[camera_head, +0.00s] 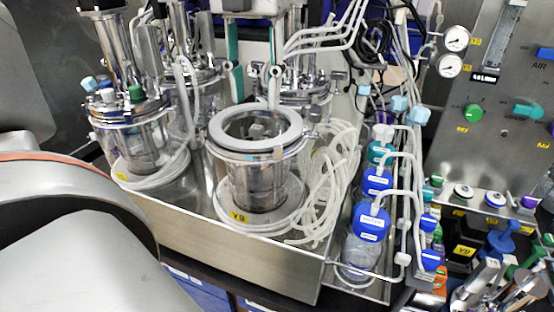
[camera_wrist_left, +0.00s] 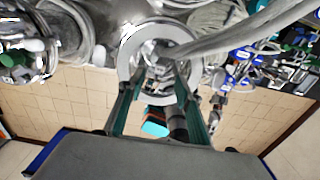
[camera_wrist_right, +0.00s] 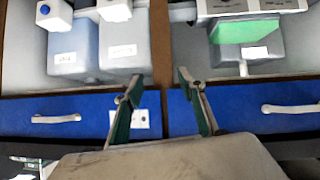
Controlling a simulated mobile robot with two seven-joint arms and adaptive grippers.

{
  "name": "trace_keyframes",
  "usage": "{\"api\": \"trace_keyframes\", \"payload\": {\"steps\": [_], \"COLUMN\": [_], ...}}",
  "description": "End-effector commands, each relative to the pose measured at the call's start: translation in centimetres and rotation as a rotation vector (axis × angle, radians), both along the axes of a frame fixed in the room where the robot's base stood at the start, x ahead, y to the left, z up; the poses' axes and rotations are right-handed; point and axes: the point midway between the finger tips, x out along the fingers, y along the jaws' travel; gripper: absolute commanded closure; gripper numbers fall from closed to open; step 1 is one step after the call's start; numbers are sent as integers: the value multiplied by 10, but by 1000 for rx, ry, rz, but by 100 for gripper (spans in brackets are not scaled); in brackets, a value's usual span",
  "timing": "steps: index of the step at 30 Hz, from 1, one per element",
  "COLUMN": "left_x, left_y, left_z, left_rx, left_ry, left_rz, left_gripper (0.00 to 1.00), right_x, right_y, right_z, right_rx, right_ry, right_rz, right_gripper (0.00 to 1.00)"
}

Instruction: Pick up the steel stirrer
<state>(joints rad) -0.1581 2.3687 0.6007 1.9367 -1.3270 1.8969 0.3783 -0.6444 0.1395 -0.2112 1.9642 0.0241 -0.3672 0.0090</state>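An open glass-and-steel vessel (camera_head: 288,130) with a wide steel ring rim stands at the front of the steel tray. A small grey metal piece (camera_head: 257,131) shows inside its mouth; it looks like the steel stirrer, but most of it is hidden in the vessel. The ring (camera_wrist_left: 184,42) also shows in the left wrist view. My left gripper (camera_head: 255,97) is above the vessel, its teal fingers apart, pointing down, with nothing held. My right gripper (camera_wrist_right: 158,86) shows only in the right wrist view, open and empty before blue drawer fronts (camera_wrist_right: 60,108).
A lidded vessel (camera_head: 130,125) stands left, and more steel vessels stand behind. Clear tubing (camera_head: 325,185) is coiled right of the open vessel. Blue-capped bottles (camera_head: 371,222) line the tray's right side. A control panel (camera_head: 500,125) stands at the right.

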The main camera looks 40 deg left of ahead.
Motion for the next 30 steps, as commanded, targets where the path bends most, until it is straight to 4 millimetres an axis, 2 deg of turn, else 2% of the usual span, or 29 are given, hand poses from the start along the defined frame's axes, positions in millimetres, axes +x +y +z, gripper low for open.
{"api": "trace_keyframes", "payload": {"steps": [8, 18, 22, 28, 29, 30], "left_x": [0, 2, 2, 2, 2, 2], "left_y": [0, -1, -1, -1, -1, -1], "left_z": [-27, -70, -77, -77, -77, -77], "left_rx": [-1, -2, -1, -1, -1, -1], "left_ry": [3, 3, 1, 0, 0, 0], "left_rz": [-3, -2, 0, 1, 1, 1], "left_gripper": [65, 65, 65, 65, 70, 81], "right_x": [-9, -4, -2, -1, -1, -1], "right_y": [1, 1, 1, 1, 1, 1], "right_z": [-10, 0, 4, 4, 4, 4], "right_rx": [-1, 0, 2, 2, 2, 2], "right_ry": [22, 9, 1, 0, 1, 1], "right_rz": [2, 2, 1, 1, 1, 1], "right_gripper": [60, 60, 60, 60, 60, 60]}}
